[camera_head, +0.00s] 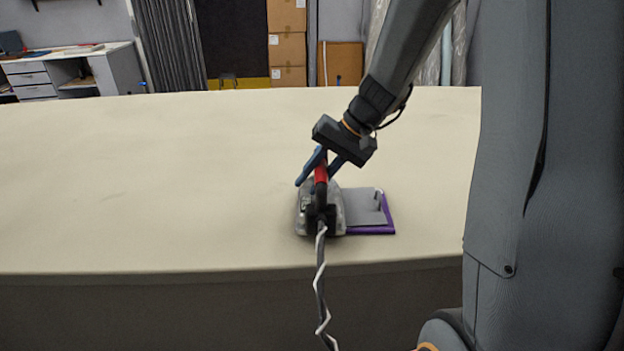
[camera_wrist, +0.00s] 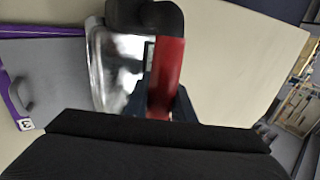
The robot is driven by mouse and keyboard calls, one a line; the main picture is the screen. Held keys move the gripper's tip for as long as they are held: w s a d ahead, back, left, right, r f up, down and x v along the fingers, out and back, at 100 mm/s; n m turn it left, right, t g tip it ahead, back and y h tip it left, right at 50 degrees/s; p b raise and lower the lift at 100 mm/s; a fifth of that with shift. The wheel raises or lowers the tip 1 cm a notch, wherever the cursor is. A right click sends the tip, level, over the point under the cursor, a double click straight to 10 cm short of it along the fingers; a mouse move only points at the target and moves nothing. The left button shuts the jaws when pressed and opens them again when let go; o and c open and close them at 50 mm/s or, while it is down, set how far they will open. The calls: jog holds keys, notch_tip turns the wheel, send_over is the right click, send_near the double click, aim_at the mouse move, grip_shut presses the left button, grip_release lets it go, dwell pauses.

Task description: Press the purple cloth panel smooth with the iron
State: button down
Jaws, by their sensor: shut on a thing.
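The iron (camera_head: 309,213) has a metallic body and a red handle, and a grey cord hangs from it over the table's front edge. My gripper (camera_head: 320,172) is shut on the red handle. In the wrist view the iron (camera_wrist: 113,70) shows its shiny body, with my gripper (camera_wrist: 165,105) around the handle. The purple cloth panel (camera_head: 371,230) shows as a border at the iron's right, mostly covered by a grey plate (camera_head: 362,211) with a small handle. Its purple edge (camera_wrist: 12,92) also shows in the wrist view. I cannot tell whether the iron touches the panel.
The long cream table (camera_head: 160,180) is bare to the left and behind. Its front edge is close to the iron. A white tag with a dark mark (camera_wrist: 25,124) sits at the plate's corner. Cardboard boxes (camera_head: 287,48) and a desk (camera_head: 75,70) stand beyond the table.

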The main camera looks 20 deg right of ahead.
notch_tip(320, 180, up, 7)
jog(key=p, duration=0.4)
jog(key=shift+p, duration=0.3)
jog(key=s+d+p, duration=0.3)
jog(key=d+p, duration=0.2)
jog(key=d, duration=0.3)
jog(key=shift+w+a+f+b, duration=0.15)
jog(key=shift+f+b, duration=0.7)
jog(key=shift+f, duration=0.55)
jog(key=shift+w+f+b, duration=0.1)
jog(key=shift+f+b, duration=0.7)
jog(key=shift+f, duration=0.6)
jog(key=shift+f+b, duration=0.55)
jog(key=shift+f, duration=0.05)
jog(key=shift+s+f, duration=0.1)
jog(key=shift+f, duration=0.05)
dwell(0.9)
